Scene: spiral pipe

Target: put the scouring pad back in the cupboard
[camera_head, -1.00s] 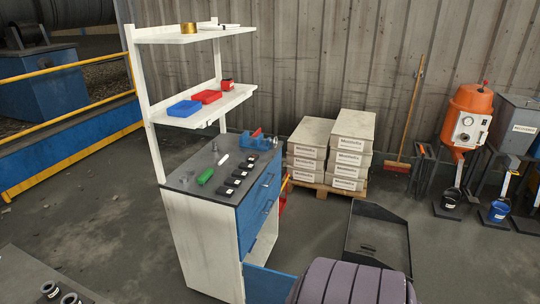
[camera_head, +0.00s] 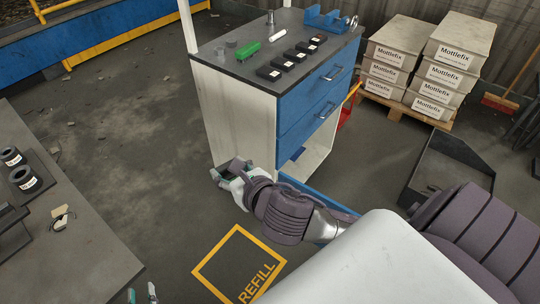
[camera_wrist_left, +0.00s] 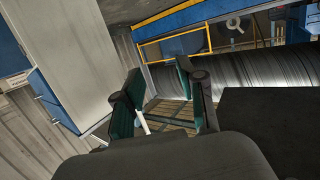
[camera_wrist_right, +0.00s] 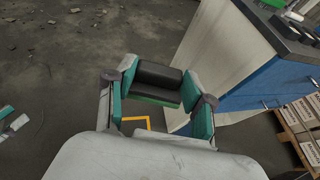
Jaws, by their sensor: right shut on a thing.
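My right gripper (camera_head: 228,172) reaches out beside the cupboard's white side wall. In the right wrist view it is shut on a dark block with a green lower edge, which looks like the scouring pad (camera_wrist_right: 158,76). The cupboard (camera_head: 236,115) is white with blue drawers. Its low compartment (camera_head: 318,150) is open at the front, with a blue door or panel (camera_head: 325,196) standing out below, partly hidden by my right arm. My left gripper (camera_head: 142,296) shows only its tips at the bottom edge. In the left wrist view (camera_wrist_left: 160,90) it is open and empty.
On the cupboard top are a green block (camera_head: 247,51), several black boxes (camera_head: 283,62) and a blue vice (camera_head: 326,18). A grey table (camera_head: 85,255) with black rings stands left. Stacked boxes (camera_head: 436,65) and a black tray (camera_head: 450,170) lie right.

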